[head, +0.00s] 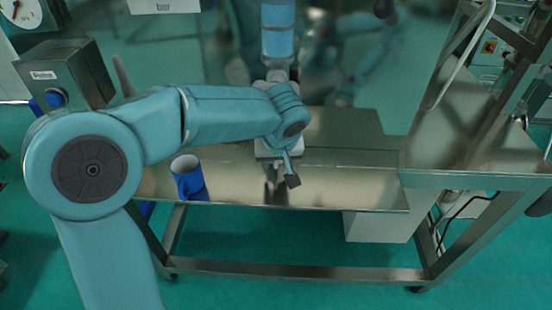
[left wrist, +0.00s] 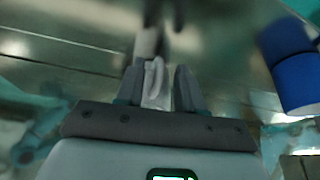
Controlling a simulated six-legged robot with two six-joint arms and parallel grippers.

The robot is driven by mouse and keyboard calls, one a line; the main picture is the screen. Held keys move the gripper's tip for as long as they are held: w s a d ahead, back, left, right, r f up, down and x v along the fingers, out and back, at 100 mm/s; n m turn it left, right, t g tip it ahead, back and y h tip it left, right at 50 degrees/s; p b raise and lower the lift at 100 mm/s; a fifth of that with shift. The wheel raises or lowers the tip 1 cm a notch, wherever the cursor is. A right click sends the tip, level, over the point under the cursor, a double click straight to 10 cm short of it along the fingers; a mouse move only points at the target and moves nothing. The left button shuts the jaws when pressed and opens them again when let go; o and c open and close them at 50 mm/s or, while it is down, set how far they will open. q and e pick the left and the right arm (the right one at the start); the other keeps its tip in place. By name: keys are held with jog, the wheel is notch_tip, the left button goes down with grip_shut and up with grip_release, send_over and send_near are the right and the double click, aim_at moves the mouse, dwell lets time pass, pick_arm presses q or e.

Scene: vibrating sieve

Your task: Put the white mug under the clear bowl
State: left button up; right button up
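My left gripper (head: 279,182) points down over the steel tray, right of the blue mug. In the left wrist view its two fingers (left wrist: 160,88) stand apart. A pale, loop-shaped piece (left wrist: 155,78) shows between them, close to the left finger; it may be part of the white mug. I cannot tell whether the fingers touch it. In the head view the gripper and wrist hide that spot, and no white mug can be made out. I cannot make out the clear bowl in either view. My right gripper is not in view.
A blue mug (head: 188,178) stands on the tray (head: 345,192) left of the gripper; it also shows in the left wrist view (left wrist: 296,80). A control box (head: 65,75) stands at the left. A steel frame with a raised side plate (head: 450,140) is at the right. The tray's right part is bare.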

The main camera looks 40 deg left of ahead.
pick_arm(q)
jog(key=v, duration=1.2)
jog(key=shift+s, duration=0.1)
